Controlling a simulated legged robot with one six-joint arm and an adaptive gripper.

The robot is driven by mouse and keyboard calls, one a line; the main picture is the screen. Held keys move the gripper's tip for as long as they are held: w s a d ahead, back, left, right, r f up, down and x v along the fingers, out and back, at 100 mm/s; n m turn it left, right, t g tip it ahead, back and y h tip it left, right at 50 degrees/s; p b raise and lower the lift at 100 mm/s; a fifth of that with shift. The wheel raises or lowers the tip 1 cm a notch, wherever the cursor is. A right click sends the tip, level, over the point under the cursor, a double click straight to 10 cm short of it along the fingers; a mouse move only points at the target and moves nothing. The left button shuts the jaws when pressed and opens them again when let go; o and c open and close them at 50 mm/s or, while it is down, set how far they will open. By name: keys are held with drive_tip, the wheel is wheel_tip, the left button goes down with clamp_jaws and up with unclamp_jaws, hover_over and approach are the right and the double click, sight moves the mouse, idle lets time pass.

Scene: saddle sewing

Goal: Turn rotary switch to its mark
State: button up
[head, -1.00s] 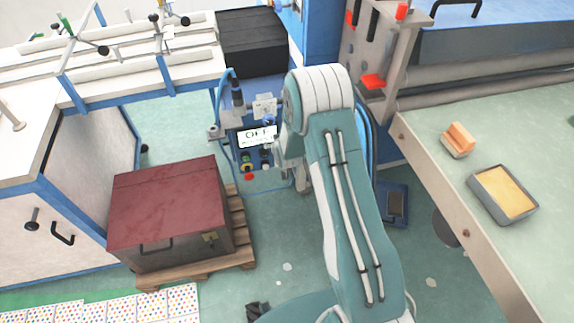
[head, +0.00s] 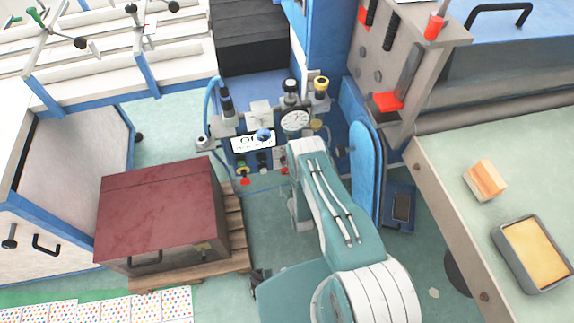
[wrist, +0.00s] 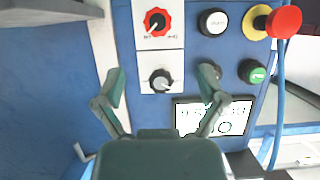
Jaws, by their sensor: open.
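In the wrist view, two rotary switches sit on white plates on a blue panel. The upper one has a black knob on a red ring (wrist: 157,20). The lower one is a plain black knob (wrist: 161,80) with a white pointer line. My gripper (wrist: 162,84) is open and empty, its two fingers spread left and right of the lower knob in the picture. I cannot tell how far the fingertips are from the panel. In the head view my arm hides most of my gripper and these switches. The control panel (head: 264,181) shows just left of my arm.
In the wrist view, a red mushroom button (wrist: 284,22), a white button (wrist: 213,22), a green button (wrist: 252,72) and a display (wrist: 186,116) surround the switches. In the head view, a dark red box (head: 160,205) stands on a pallet left of the panel.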

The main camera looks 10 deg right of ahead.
sight(285, 173)
drive_tip(key=x, duration=1)
drive_tip(key=shift+w+d+f, duration=0.1)
drive_tip(key=shift+w+f, duration=0.15)
drive_tip(key=shift+f, duration=0.2)
drive_tip(key=c, duration=1.1)
